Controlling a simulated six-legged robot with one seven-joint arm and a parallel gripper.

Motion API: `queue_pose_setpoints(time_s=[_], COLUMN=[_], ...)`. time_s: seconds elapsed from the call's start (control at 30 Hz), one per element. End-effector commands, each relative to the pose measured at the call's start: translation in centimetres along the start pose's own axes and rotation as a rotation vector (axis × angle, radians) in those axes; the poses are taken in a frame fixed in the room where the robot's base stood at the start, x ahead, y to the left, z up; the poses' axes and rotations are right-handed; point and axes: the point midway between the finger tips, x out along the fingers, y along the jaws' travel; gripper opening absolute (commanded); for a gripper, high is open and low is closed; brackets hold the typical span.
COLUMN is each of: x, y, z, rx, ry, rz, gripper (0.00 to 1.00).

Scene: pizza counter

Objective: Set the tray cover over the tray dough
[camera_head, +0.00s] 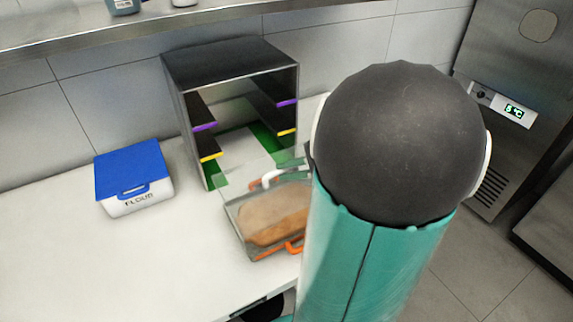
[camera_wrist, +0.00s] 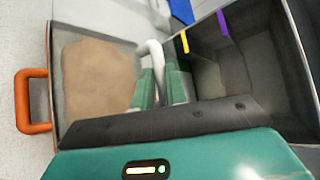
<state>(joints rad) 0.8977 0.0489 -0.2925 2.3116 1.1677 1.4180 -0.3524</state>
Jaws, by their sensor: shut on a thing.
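The tray (camera_head: 262,253) is a shallow metal pan with orange handles, on the white counter in front of the rack. It also shows at the left of the wrist view, with one orange handle (camera_wrist: 22,100). The tan dough (camera_head: 272,232) lies in it and also shows in the wrist view (camera_wrist: 95,78). The tray cover (camera_head: 248,178) is see-through with a white handle (camera_wrist: 155,58). It appears to overlap the tray's back part; its height above the tray is unclear. My gripper (camera_wrist: 160,90) has its green fingers shut on this handle. My arm hides the tray's right side in the head view.
A dark open rack (camera_head: 229,62) with purple and yellow shelf edges stands right behind the tray. A white flour box with a blue lid (camera_head: 133,172) stands to the left. The counter's front left (camera_head: 100,265) is clear. A steel fridge (camera_head: 515,75) is at the right.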

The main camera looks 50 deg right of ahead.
Motion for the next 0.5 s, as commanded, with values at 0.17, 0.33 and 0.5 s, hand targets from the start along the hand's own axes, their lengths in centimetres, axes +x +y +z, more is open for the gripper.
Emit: queue_pose_setpoints(time_s=[0.17, 0.33, 0.5], x=[0.1, 0.7, 1.5], y=[1.0, 2.5, 4.0], z=[-0.3, -0.9, -1.6], rx=[0.004, 0.005, 0.004], ry=[0.001, 0.002, 0.0], rz=[-0.001, -0.001, 0.0], gripper=[0.0, 0.0, 0.0])
